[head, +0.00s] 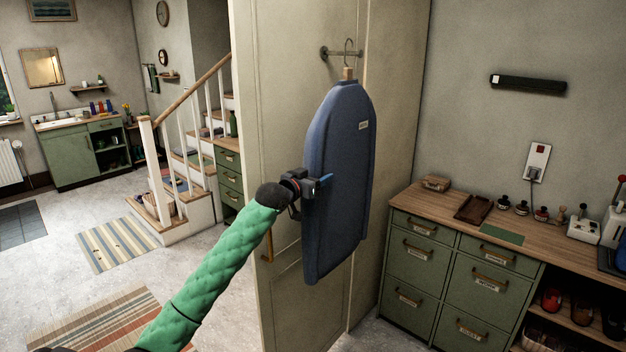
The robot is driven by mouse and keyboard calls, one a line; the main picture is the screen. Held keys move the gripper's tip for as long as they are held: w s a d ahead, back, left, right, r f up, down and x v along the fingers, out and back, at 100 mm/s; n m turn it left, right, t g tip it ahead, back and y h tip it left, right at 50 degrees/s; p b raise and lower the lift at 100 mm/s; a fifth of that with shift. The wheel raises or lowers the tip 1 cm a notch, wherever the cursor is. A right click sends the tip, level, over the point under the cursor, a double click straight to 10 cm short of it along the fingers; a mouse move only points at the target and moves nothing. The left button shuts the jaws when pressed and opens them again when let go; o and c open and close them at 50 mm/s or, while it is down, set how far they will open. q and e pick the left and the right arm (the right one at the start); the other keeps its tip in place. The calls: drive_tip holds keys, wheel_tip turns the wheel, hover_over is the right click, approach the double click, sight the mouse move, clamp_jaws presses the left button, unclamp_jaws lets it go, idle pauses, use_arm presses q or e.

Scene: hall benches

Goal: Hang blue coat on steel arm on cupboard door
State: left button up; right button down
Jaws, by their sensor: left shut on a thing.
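The blue coat (340,180) hangs upright in front of the pale cupboard door (275,100). It is a flat, board-like shape with a small pale label, and a wire hook (348,44) rises from a wooden piece at its top. The steel arm (331,53) sticks out from the upper part of the door. The hook's curve crosses the arm in the picture; I cannot tell whether it bears on the arm or is only in front. My left gripper (318,184) is shut on the coat's left side, about mid-height; its fingertips are partly hidden. My right gripper is out of view.
A green drawer cabinet (420,262) with a wooden top stands right of the door, holding a brown tray (473,208) and several small items. A black bar (527,84) is on the wall above. Stairs (190,170) are behind left. The floor at left is open, with striped rugs (117,243).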

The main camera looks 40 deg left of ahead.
use_arm(q)
drive_tip(key=shift+w+r, duration=0.1)
drive_tip(key=shift+w, duration=1.45)
drive_tip(key=shift+w+f, duration=0.15)
drive_tip(key=shift+f, duration=0.05)
drive_tip(key=shift+f+b, duration=0.3)
drive_tip(key=shift+b, duration=0.05)
drive_tip(key=shift+f+b, duration=0.4)
drive_tip(key=shift+f, duration=0.5)
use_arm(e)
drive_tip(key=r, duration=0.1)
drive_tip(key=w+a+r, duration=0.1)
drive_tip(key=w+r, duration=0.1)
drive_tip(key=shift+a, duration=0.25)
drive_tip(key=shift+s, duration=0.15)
